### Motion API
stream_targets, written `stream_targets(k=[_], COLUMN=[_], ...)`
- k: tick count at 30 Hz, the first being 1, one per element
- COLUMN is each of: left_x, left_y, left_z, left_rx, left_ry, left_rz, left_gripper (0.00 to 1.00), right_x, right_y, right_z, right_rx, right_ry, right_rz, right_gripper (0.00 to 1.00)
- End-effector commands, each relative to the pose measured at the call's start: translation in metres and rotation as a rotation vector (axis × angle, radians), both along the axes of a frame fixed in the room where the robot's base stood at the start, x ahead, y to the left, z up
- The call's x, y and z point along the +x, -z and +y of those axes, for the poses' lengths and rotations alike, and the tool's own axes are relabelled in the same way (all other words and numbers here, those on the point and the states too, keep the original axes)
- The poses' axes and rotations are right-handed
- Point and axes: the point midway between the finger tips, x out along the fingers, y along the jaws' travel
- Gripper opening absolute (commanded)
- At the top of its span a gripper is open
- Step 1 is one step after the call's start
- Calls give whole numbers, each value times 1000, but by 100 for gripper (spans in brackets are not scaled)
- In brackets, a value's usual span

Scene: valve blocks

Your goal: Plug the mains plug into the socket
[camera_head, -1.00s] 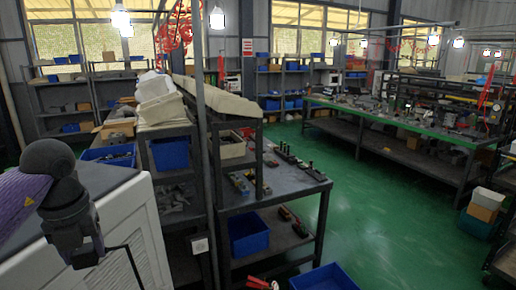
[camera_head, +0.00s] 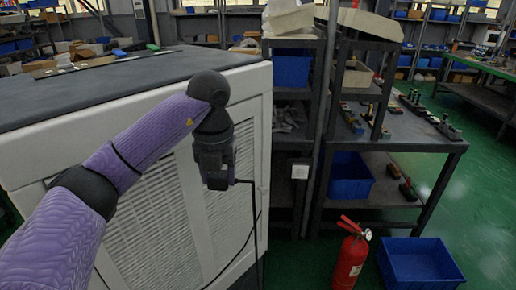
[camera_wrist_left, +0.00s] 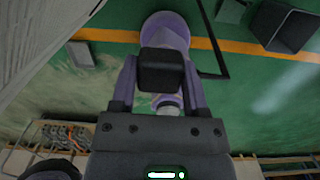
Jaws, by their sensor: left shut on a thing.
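My left gripper (camera_head: 216,180) hangs in front of the white cabinet, left of the socket and apart from it. In the left wrist view its fingers (camera_wrist_left: 161,88) are shut on the mains plug (camera_wrist_left: 162,70), a black block. A black cord (camera_head: 256,225) leaves the gripper to the right and drops toward the floor. In the head view the plug itself is hard to tell from the dark gripper. The socket (camera_head: 299,171) is a small white square plate low on the side of the dark shelving. Its holes are too small to make out. My right gripper is not in view.
The white cabinet (camera_head: 160,225) with louvred panels stands behind my left arm. A red fire extinguisher (camera_head: 350,258) and a blue bin (camera_head: 420,262) stand on the green floor at right. A dark shelf table (camera_head: 425,150) carries several small parts. Floor farther right is clear.

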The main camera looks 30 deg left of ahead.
Motion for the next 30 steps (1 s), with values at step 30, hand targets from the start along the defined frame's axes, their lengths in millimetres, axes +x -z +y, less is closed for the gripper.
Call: stream_targets(k=[30], left_x=[-74], left_y=[-10], left_z=[-253], left_rx=[1], left_ry=[651], left_rz=[-1], left_gripper=[6], right_x=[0], right_y=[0], right_z=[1], right_rx=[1], right_ry=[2], right_rz=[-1], right_gripper=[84])
